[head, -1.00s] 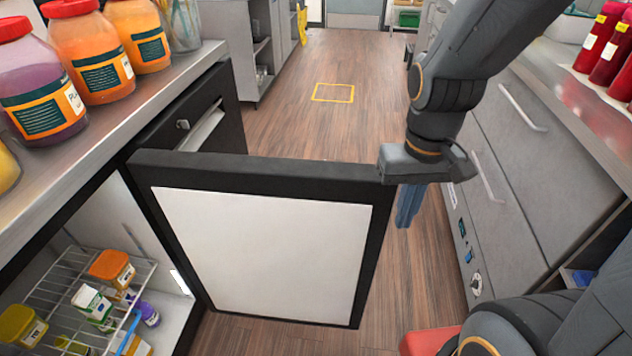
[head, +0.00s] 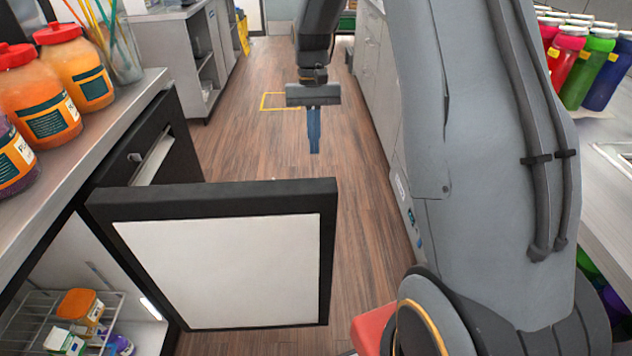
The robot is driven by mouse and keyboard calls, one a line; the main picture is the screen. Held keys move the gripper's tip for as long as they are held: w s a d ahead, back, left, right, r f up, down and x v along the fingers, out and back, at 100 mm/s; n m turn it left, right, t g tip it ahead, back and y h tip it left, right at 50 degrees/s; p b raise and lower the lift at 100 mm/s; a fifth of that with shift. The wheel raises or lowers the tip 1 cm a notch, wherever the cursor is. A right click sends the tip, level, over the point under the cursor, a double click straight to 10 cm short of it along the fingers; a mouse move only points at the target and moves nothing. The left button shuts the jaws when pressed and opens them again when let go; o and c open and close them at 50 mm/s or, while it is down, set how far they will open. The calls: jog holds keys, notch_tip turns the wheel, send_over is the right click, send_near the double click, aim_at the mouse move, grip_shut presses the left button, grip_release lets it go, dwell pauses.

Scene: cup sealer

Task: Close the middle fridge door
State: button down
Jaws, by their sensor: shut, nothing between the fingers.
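The middle fridge door (head: 219,270) stands wide open, its white inner panel and black frame facing me. It juts out from the left counter across the floor. The open fridge compartment (head: 60,262) shows at the lower left. My gripper (head: 314,143) points down over the floor beyond the door, near its free edge in the picture. Its blue fingers are together and empty. A gap of floor shows between the fingers and the door's top edge, so they look apart. The door's outer face is hidden from me.
A wire shelf with tubs (head: 80,304) sits inside the fridge. Large orange jars (head: 75,65) stand on the left counter (head: 130,108). Another black fridge front (head: 150,150) is beyond the open door. Drawers and a counter line the right. The wood floor (head: 235,140) ahead is clear.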

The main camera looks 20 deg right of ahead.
aim_at(315, 181)
jog(key=shift+s+a+f+p, duration=0.25)
jog(key=shift+s+f+p, duration=0.6)
jog(key=shift+f, duration=0.8)
jog(key=shift+s+a+f+p, duration=0.3)
jog(key=shift+s+f+p, duration=0.6)
jog(key=shift+f, duration=0.7)
jog(key=shift+s+a+f+p, duration=0.25)
jog(key=shift+s+f+p, duration=0.6)
jog(key=shift+f, duration=0.8)
jog(key=shift+s, duration=0.2)
